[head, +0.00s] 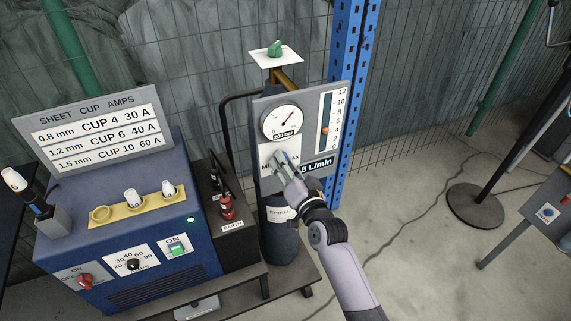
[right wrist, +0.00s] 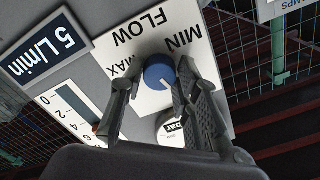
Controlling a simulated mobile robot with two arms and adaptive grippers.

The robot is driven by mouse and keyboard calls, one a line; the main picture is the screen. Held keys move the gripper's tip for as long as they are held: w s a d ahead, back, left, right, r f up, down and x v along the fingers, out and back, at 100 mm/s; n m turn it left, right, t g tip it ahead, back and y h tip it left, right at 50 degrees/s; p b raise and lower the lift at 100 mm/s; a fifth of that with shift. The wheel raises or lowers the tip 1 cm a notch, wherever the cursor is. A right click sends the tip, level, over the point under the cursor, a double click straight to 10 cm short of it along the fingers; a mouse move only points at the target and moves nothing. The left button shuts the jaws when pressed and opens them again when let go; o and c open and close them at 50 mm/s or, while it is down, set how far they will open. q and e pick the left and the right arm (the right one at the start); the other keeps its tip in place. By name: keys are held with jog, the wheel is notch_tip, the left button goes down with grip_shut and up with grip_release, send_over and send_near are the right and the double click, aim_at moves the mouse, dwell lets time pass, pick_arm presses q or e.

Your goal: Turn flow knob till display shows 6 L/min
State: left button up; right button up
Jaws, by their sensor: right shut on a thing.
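The blue flow knob (right wrist: 160,70) is on a white plate marked FLOW, MIN and MAX in the right wrist view. A pale line marks its face. My right gripper (head: 283,164) is at the plate in the head view and mostly covers the knob there. In the right wrist view the fingers of the right gripper (right wrist: 150,88) are closed on the knob from both sides. The display (right wrist: 45,47) reads 5 L/min; it also shows in the head view (head: 316,166), partly covered. The orange float (head: 325,130) sits between 4 and 6 on the scale. My left gripper is not in view.
A pressure gauge (head: 282,122) marked 200 bar sits above the knob plate on the grey panel (head: 306,104). A gas cylinder (head: 279,240) stands below. A blue welder box (head: 130,215) is at the left, a blue post (head: 352,60) behind.

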dwell(0.3)
jog(key=o, duration=1.2)
jog(key=shift+c, duration=0.2)
jog(key=v, duration=1.2)
jog(key=shift+f, duration=0.1)
